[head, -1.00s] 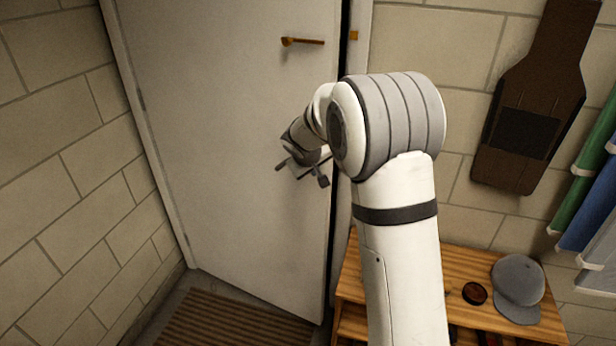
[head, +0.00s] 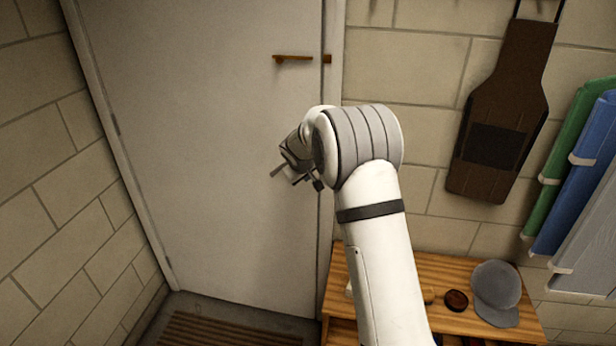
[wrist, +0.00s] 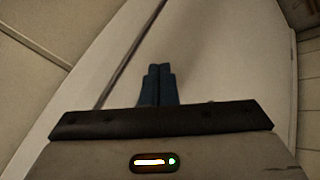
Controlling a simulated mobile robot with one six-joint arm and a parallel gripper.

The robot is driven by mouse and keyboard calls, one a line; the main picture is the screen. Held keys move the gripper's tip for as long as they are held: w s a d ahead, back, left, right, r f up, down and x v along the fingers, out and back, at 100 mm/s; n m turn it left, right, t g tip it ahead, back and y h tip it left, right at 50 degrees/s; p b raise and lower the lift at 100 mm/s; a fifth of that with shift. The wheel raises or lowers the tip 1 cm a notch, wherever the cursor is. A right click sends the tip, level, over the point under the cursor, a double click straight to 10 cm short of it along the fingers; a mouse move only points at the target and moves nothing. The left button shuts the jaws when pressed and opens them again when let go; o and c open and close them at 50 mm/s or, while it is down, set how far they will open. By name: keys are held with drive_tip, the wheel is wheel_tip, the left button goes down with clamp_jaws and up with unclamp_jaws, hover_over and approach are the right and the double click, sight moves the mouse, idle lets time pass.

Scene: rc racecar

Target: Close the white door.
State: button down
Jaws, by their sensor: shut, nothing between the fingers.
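The white door (head: 210,150) stands flush or nearly flush in its frame, with only a thin dark line along its right edge. Its brown handle (head: 293,58) is near the upper right of the panel, beside a small brass-coloured plate (head: 327,59) on the frame. My gripper (head: 293,176) is in front of the door's right part, below the handle. It looks very close to the panel, but I cannot tell whether it touches. In the wrist view its two dark fingers (wrist: 158,72) are together and empty, with the pale door (wrist: 215,50) beyond.
A wooden bench (head: 440,275) with a grey cap (head: 496,290) and a small dark round item (head: 456,300) stands right of the door. A brown hanging item (head: 500,120) and coloured cloths (head: 580,170) are on the right wall. A striped mat (head: 215,330) lies before the door.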

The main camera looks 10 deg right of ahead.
drive_tip(key=s+r+b, duration=0.4)
drive_tip(key=s+r, duration=0.4)
drive_tip(key=s, duration=0.1)
drive_tip(key=s+d+f+m+g+y, duration=0.1)
drive_tip(key=s+m+g, duration=0.1)
drive_tip(key=s, duration=1.7)
drive_tip(key=s+d+f+m+g+y, duration=0.1)
drive_tip(key=s+d+f+m+g, duration=0.1)
drive_tip(key=s, duration=1.7)
drive_tip(key=shift+s+m, duration=0.25)
drive_tip(key=shift+m, duration=0.35)
